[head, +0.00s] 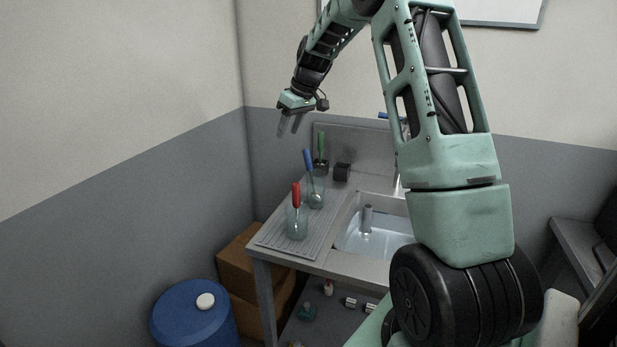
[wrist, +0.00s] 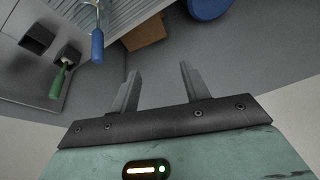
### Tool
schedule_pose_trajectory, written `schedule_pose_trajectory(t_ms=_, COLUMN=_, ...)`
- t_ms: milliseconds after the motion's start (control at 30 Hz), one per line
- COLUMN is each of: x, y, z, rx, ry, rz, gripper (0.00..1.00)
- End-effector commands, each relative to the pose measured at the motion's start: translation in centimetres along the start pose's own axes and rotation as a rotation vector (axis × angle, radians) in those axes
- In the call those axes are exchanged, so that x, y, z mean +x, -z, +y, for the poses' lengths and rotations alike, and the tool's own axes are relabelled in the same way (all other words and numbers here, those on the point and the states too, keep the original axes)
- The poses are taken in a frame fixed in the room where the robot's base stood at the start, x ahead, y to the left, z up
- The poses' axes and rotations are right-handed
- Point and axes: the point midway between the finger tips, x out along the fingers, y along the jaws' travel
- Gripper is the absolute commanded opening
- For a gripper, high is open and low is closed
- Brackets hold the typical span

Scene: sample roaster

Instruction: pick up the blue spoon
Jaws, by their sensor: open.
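The blue spoon (head: 308,160) stands handle up in a clear glass (head: 315,190) on the ribbed drainboard of the sink unit, in the head view. Its blue handle (wrist: 97,46) also shows in the wrist view, at the upper left. My gripper (head: 288,126) is open and empty, in the air above and to the left of the spoon in the head view. In the wrist view its two fingers (wrist: 158,82) stand apart with only grey wall and floor beyond them. The spoon is not between them.
A red-handled utensil (head: 296,195) stands in a nearer glass (head: 297,222). A green-handled one (head: 321,146) stands behind, in a dark holder. A sink basin (head: 375,243) lies to the right. A blue drum (head: 190,318) and cardboard boxes (head: 240,262) stand below left.

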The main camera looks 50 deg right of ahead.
Motion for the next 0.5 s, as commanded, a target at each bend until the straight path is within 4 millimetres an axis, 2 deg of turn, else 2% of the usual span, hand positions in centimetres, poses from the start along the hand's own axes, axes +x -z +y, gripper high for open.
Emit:
schedule_pose_trajectory(t_ms=33, x=-0.3, y=-0.9, z=3.8, rx=0.027, ry=-0.022, rz=0.014, gripper=0.46)
schedule_pose_trajectory(t_ms=100, x=-1.0, y=-1.8, z=7.5, rx=0.041, ry=-0.048, rz=0.027, gripper=0.46)
schedule_pose_trajectory(t_ms=200, x=-1.6, y=-2.9, z=10.5, rx=0.052, ry=-0.070, rz=0.037, gripper=0.46)
schedule_pose_trajectory(t_ms=333, x=-0.9, y=-3.2, z=11.8, rx=0.055, ry=-0.077, rz=0.039, gripper=0.46)
schedule_pose_trajectory(t_ms=500, x=2.2, y=-3.0, z=11.9, rx=0.056, ry=-0.075, rz=0.038, gripper=0.46)
